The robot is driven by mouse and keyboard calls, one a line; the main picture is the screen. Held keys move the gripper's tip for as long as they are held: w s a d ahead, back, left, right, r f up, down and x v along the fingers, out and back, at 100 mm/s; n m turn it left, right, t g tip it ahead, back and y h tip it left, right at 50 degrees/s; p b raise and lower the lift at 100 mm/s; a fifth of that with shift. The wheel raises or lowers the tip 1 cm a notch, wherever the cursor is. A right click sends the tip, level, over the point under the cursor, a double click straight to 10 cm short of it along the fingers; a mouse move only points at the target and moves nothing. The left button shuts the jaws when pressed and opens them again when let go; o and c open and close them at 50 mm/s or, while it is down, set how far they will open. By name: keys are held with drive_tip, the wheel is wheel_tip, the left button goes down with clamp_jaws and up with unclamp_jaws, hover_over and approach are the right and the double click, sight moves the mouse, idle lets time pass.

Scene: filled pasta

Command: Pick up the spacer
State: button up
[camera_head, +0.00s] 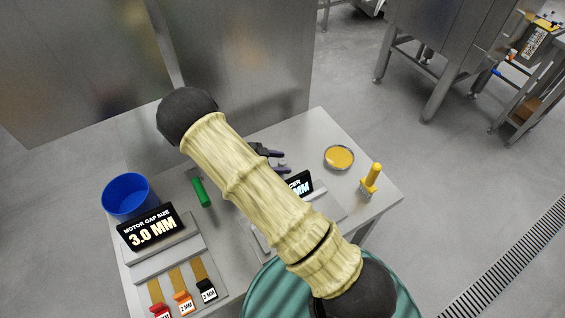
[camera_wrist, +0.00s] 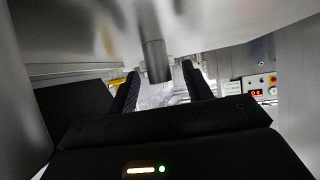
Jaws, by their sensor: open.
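Three flat brass strips with tags lie at the front left of the table: one with a red tag (camera_head: 160,311), one with an orange tag (camera_head: 183,301) and one with a black tag (camera_head: 207,290). These look like the spacers; the small tag print is hard to read. My gripper (camera_head: 273,158) shows partly behind my arm, over the back of the table, well away from the strips. In the wrist view my gripper (camera_wrist: 160,69) is open. A grey cylinder (camera_wrist: 155,60) appears between or just beyond the fingers; no strip shows there.
A sign (camera_head: 152,232) reads "MOTOR GAP SIZE 3.0 MM". A second sign (camera_head: 300,186) is partly hidden by my arm. Metal panels rise behind.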

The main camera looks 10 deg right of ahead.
drive_tip(key=shift+w+d+f, duration=0.1)
drive_tip(key=shift+d+f, duration=0.2)
drive_tip(key=shift+d, duration=0.3)
drive_tip(key=shift+c, duration=0.2)
clamp_jaws()
